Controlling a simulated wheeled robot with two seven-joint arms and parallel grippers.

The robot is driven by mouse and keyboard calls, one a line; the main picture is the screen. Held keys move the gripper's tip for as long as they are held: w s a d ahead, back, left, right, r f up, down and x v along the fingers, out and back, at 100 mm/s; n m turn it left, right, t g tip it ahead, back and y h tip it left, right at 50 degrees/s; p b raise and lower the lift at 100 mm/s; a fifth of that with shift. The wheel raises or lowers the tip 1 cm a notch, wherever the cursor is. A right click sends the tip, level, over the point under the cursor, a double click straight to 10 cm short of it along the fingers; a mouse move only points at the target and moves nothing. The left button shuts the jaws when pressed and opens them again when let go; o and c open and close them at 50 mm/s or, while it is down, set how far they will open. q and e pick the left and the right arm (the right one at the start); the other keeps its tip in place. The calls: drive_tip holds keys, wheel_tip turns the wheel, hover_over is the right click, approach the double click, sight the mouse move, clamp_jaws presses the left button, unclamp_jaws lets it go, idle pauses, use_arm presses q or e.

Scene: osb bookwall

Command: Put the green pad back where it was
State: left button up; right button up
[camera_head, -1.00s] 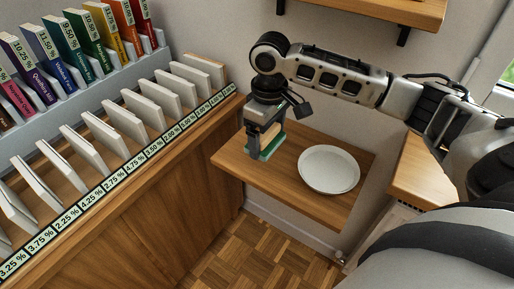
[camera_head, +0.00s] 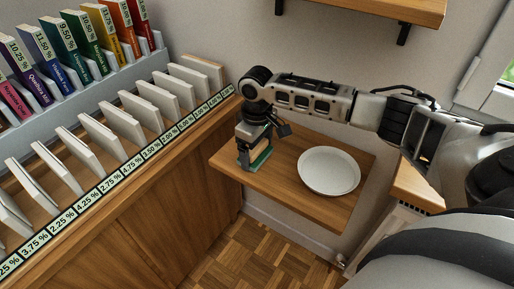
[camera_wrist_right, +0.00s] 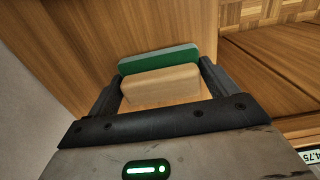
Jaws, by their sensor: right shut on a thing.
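The green pad (camera_head: 261,161) has a wooden block as its back, with a thin grey layer between; in the right wrist view the green face (camera_wrist_right: 158,58) lies beyond the wooden block (camera_wrist_right: 160,84). My right gripper (camera_head: 254,160) is shut on the pad, with one finger on each end of the block. It holds the pad over the left part of the small wooden wall shelf (camera_head: 300,210). I cannot tell whether the pad touches the shelf. My left gripper is not in view.
A white plate (camera_head: 329,171) lies on the shelf, right of the gripper. A long wooden cabinet (camera_head: 150,205) with several leaning white booklets and percentage labels runs along the left. Coloured books (camera_head: 62,45) stand behind them. A higher shelf (camera_head: 390,8) hangs above my arm.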

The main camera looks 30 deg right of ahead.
sight(257, 147)
drive_tip(key=shift+f, duration=0.1)
drive_tip(key=o, duration=0.8)
wheel_tip(257, 147, up, 12)
drive_tip(key=p, duration=0.1)
idle(0.3)
